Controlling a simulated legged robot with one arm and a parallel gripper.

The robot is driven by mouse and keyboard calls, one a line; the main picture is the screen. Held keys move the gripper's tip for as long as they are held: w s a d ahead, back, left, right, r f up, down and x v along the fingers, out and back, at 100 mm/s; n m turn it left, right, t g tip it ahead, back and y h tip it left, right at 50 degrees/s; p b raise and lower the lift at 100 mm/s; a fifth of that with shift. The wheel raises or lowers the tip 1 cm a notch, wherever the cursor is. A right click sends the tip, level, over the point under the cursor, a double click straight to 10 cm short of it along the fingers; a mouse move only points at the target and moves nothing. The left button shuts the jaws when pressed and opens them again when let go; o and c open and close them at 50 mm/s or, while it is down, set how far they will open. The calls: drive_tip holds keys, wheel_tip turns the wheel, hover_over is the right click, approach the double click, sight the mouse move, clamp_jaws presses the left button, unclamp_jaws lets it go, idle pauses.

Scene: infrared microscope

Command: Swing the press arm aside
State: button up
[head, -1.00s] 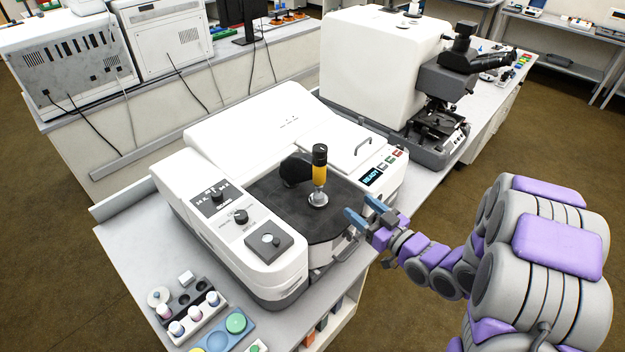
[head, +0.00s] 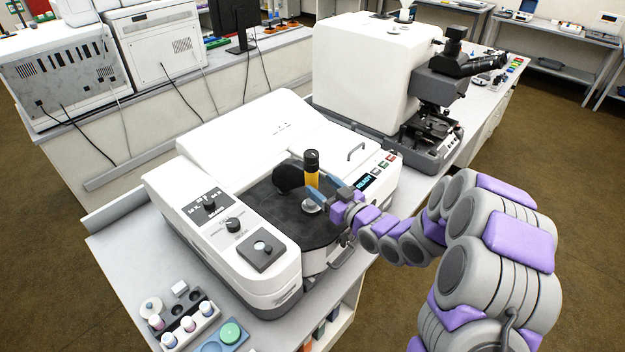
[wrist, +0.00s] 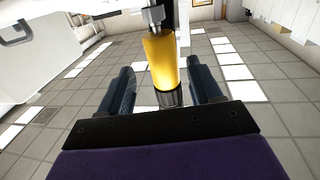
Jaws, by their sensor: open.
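The press arm (head: 288,177) is a dark arm over the black round stage (head: 270,216) of the white instrument. At its end stands an upright yellow column with a black knob on top (head: 312,160) and a metal foot below. My gripper (head: 322,190) is at the column from the right, and its blue fingers overlap the column's lower part in the head view. In the wrist view the yellow column (wrist: 160,62) shows between the two open fingers (wrist: 162,88), with gaps on both sides. Contact with the fingers is not visible.
The white instrument (head: 240,150) has a control panel with knobs at left and a lit display (head: 366,182) at right, close to my gripper. A microscope (head: 365,75) stands behind. A vial rack (head: 185,322) and a blue tray (head: 222,338) lie at front left.

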sight(316, 182)
drive_tip(key=x, duration=0.3)
drive_tip(key=shift+w+a, duration=0.15)
drive_tip(key=shift+a, duration=0.1)
drive_tip(key=shift+w+a, duration=0.35)
drive_tip(key=shift+a, duration=0.35)
drive_tip(key=shift+d, duration=0.1)
drive_tip(key=shift+d, duration=0.1)
drive_tip(key=shift+c, duration=0.7)
clamp_jaws()
